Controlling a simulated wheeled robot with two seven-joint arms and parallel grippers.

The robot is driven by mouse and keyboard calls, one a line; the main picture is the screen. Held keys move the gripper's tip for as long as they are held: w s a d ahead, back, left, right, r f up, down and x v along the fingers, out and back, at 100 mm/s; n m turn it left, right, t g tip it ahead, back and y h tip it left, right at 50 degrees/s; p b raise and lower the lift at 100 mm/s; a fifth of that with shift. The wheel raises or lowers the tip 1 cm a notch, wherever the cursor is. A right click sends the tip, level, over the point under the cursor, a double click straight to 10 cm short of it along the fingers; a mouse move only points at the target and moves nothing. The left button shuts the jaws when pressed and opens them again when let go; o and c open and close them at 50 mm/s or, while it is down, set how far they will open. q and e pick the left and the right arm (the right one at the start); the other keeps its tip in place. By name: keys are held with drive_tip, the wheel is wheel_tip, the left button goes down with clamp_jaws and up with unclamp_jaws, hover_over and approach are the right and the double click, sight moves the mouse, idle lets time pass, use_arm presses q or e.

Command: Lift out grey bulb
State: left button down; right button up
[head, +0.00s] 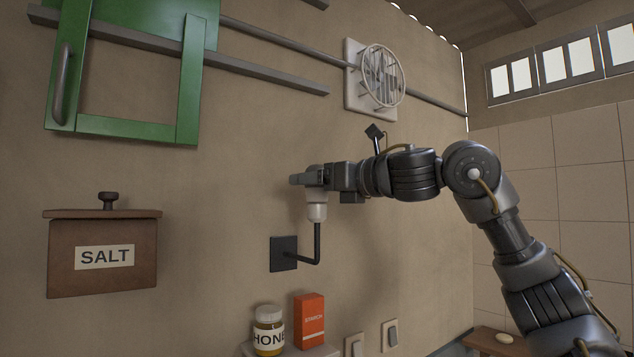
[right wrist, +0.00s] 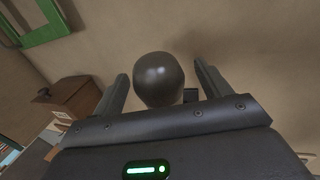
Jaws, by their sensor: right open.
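The grey bulb (right wrist: 158,78) sits between the two fingers of my right gripper (right wrist: 162,88) in the right wrist view, with gaps on both sides. In the head view my right gripper (head: 307,180) reaches in from the right, level with the bulb, and mostly hides it. The bulb stands upright in a pale socket (head: 317,211) on a black wall-mounted arm (head: 317,245) with a square plate (head: 283,253). The gripper is open and does not appear to hold the bulb. My left gripper is not in view.
A wooden salt box (head: 103,255) hangs at left below a green frame (head: 190,85) on rails. A round wire cage (head: 383,77) is mounted above. A honey jar (head: 268,330) and an orange-red box (head: 309,321) stand on a small shelf below, near wall switches (head: 390,335).

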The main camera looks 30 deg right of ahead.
drive_tip(key=shift+s, duration=0.15)
drive_tip(key=c, duration=1.1)
drive_tip(key=shift+r, duration=0.1)
drive_tip(key=shift+r+b, duration=0.6)
drive_tip(key=shift+r, duration=0.2)
drive_tip(key=s+r+b, duration=0.1)
drive_tip(key=s+r, duration=0.2)
drive_tip(key=s, duration=0.1)
drive_tip(key=s+r+b, duration=0.1)
drive_tip(key=s+r, duration=0.3)
drive_tip(key=s, duration=0.1)
drive_tip(key=s+a+r+b, duration=0.1)
drive_tip(key=s+r+b, duration=0.1)
drive_tip(key=s+r, duration=0.2)
drive_tip(key=shift+s+r, duration=0.2)
drive_tip(key=shift+s, duration=0.25)
